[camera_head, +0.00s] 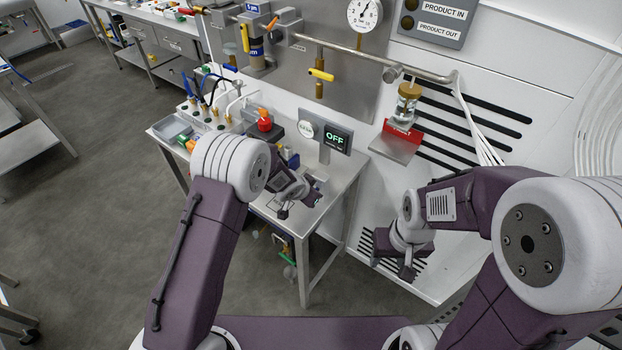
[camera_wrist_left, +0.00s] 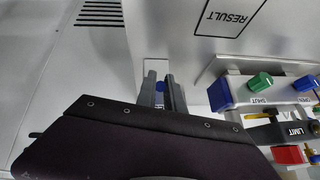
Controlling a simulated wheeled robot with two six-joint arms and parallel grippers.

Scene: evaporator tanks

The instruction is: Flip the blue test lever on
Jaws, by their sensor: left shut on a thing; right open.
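In the left wrist view, a small blue piece (camera_wrist_left: 160,87), which looks like the test lever's handle, shows between the two dark fingers of my left gripper (camera_wrist_left: 163,92). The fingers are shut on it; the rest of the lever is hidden. In the head view my left gripper (camera_head: 298,203) is over the small steel table, below the display, and hides the lever there. A display (camera_head: 337,139) beside it reads OFF in green. My right gripper (camera_head: 390,266) is open and empty, low at the right near the white wall's vents.
A steel table (camera_head: 330,196) carries fittings and hoses. A red-fronted shelf (camera_head: 396,146) holds a jar.

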